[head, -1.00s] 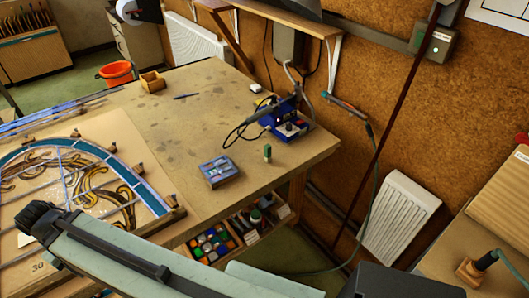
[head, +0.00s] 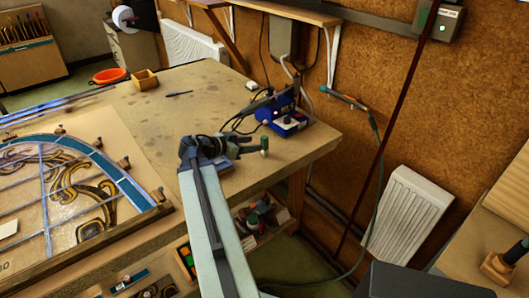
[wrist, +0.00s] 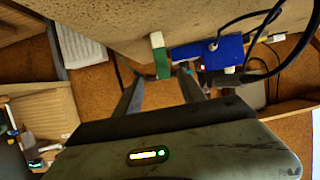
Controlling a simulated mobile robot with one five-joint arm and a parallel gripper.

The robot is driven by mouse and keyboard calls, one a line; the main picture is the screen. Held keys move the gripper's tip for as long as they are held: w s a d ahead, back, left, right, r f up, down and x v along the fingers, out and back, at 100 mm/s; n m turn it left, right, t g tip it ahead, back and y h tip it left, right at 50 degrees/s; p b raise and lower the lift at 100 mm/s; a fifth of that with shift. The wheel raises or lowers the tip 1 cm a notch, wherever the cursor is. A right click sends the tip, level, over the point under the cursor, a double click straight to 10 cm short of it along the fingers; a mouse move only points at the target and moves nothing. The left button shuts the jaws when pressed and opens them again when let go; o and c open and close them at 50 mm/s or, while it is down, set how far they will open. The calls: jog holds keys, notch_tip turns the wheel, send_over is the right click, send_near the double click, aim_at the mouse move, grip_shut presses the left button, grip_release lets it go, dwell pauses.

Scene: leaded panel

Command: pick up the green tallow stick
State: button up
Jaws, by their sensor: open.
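The green tallow stick (head: 264,147) stands upright near the right edge of the workbench, green above and whitish below. In the wrist view the stick (wrist: 162,62) shows upside down, between the two fingertips or just beyond them. My gripper (head: 250,146) is open and empty, low over the bench, pointing right at the stick. In the wrist view my gripper (wrist: 160,76) has one finger on each side of the stick, with gaps. I cannot tell whether the stick is inside the jaws.
A blue soldering station (head: 287,120) with cables stands just behind the stick. The leaded panel (head: 75,190) fills the bench's left. The bench top (head: 205,95) is mostly clear towards the back.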

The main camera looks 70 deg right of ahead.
aim_at(263, 142)
jog(key=shift+b+x, duration=1.45)
jog(key=shift+x, duration=2.5)
jog(key=shift+w+r, duration=0.1)
jog(key=shift+w, duration=0.1)
grip_shut()
